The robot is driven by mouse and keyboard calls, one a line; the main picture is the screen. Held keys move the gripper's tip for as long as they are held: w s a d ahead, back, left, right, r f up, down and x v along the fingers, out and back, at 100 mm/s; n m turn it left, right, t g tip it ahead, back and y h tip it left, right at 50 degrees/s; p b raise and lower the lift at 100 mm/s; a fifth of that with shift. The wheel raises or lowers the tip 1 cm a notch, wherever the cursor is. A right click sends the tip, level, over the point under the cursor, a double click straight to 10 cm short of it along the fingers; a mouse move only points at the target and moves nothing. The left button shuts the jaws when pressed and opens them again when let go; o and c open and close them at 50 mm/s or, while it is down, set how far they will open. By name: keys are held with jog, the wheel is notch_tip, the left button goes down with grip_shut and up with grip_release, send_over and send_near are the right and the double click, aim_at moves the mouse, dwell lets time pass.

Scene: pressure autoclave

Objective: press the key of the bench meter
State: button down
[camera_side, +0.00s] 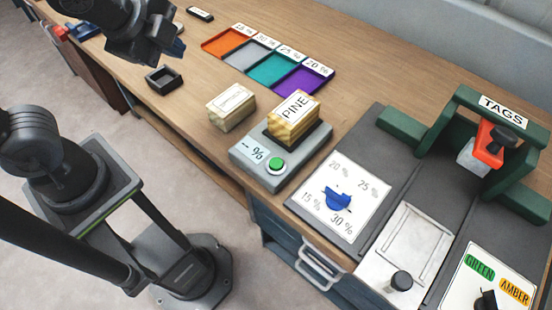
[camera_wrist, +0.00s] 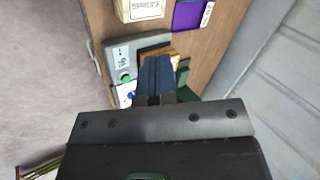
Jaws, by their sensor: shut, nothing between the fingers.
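The bench meter (camera_side: 243,154) is a grey box on the front part of the bench, with a "-- %" display and a round green key (camera_side: 277,166). A wooden block labelled PINE (camera_side: 291,121) sits on top of it. My gripper (camera_side: 177,47) is at the upper left in the side view, above the bench and well apart from the meter. In the wrist view my dark blue fingers (camera_wrist: 155,77) are together and empty. There the meter (camera_wrist: 118,47) and its green key (camera_wrist: 125,76) show just left of the fingers, which partly hide the PINE block.
A second wooden block (camera_side: 231,107) stands left of the meter. Coloured trays (camera_side: 222,42) lie behind, and a small black open box (camera_side: 163,80) lies left. A dial plate (camera_side: 339,201) and a green TAGS press (camera_side: 476,100) stand to the right.

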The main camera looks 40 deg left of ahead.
jog(key=w+d+f+m+t, duration=0.1)
jog(key=w+d+m, duration=0.25)
jog(key=m, duration=0.65)
jog(key=m+h, duration=0.5)
jog(key=m, duration=2.1)
send_over(276, 165)
jog(key=shift+t, duration=0.3)
notch_tip(276, 165, down, 6)
jog(key=shift+r, duration=0.25)
jog(key=shift+f+n, duration=0.1)
jog(key=shift+n, duration=0.2)
jog(key=shift+f, duration=4.3)
jog(key=shift+f, duration=0.1)
jog(key=shift+f, duration=0.35)
